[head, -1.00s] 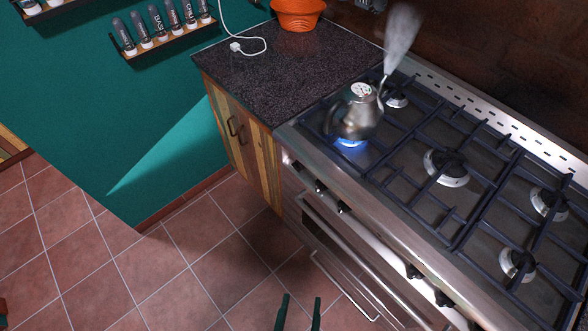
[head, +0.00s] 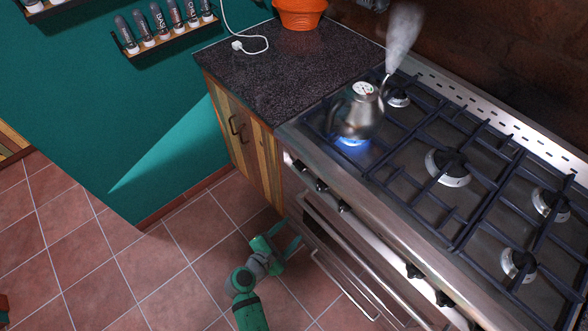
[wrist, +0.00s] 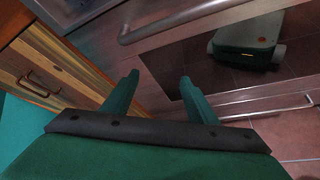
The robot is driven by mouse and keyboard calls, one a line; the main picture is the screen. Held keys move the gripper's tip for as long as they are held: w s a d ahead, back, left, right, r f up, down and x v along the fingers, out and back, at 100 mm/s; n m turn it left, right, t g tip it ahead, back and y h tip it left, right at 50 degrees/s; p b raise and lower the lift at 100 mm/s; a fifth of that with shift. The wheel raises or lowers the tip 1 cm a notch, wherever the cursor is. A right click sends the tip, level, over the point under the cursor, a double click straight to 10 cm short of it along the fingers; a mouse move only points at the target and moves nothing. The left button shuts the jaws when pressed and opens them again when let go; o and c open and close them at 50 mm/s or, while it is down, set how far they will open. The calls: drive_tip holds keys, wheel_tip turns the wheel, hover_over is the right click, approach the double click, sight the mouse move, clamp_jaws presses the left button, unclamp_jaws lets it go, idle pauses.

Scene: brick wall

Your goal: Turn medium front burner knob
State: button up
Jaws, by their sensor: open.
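The stove's front panel carries a row of dark knobs: a left group of three, with its middle knob (head: 321,187), and a right group with one knob (head: 414,271) at its left end. No label shows which knob is the medium front one. A blue flame burns under the steaming kettle (head: 357,115) on the front left burner. My gripper (head: 284,232) is open and empty, low in front of the cabinet and oven edge, apart from the knobs. In the wrist view my gripper (wrist: 160,78) has its fingers spread before the oven front; no knob is clearly visible there.
The wooden cabinet (head: 243,140) has protruding pulls left of the stove. The tiled floor (head: 180,270) is open at left.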

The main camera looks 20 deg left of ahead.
drive_tip(key=w+a+r+n+t+h, duration=0.1)
drive_tip(key=w+a+r+n+h, duration=0.1)
drive_tip(key=w+a+r, duration=0.25)
drive_tip(key=n+t+h, duration=0.2)
drive_tip(key=h, duration=0.2)
approach(296, 167)
drive_tip(key=x, duration=0.8)
drive_tip(key=shift+w+d, duration=0.25)
drive_tip(key=shift+c, duration=0.4)
drive_tip(key=c, duration=1)
